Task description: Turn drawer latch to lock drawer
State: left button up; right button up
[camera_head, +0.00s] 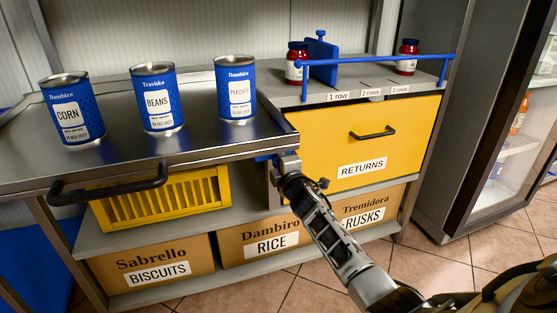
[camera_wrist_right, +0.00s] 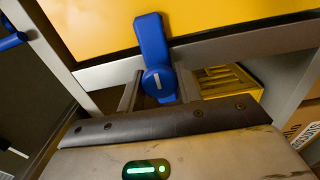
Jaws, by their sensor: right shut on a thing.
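The yellow drawer (camera_head: 415,128) has a black handle and a RETURNS label, and looks closed. The blue drawer latch (camera_wrist_right: 150,40) shows in the right wrist view. Its lever points up in that picture and overlaps the yellow drawer front (camera_wrist_right: 80,20). Its round hub has a pale line across it. My right gripper (camera_wrist_right: 158,88) is shut on the latch, one finger on each side of the hub. In the head view the right gripper (camera_head: 280,160) is at the drawer's left side, beside the counter corner, and mostly hides the latch. My left gripper is not in view.
A metal counter (camera_head: 200,150) with a black handle bears cans of corn, beans and peaches. A yellow crate (camera_head: 165,205) and cardboard boxes (camera_head: 160,262) are below. A blue rail (camera_head: 390,60) and two red jars stand above the drawer. A glass-door cabinet (camera_head: 490,130) is at right.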

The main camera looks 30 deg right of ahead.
jog(key=shift+f, duration=0.1)
dwell(0.3)
jog(key=o, duration=0.9)
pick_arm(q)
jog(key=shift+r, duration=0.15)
pick_arm(e)
jog(key=shift+s, duration=0.25)
pick_arm(q)
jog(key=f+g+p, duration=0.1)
jog(key=p, duration=0.1)
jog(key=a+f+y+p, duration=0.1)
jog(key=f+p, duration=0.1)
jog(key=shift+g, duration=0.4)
pick_arm(e)
jog(key=v, duration=1.5)
jog(key=shift+s+a, duration=0.25)
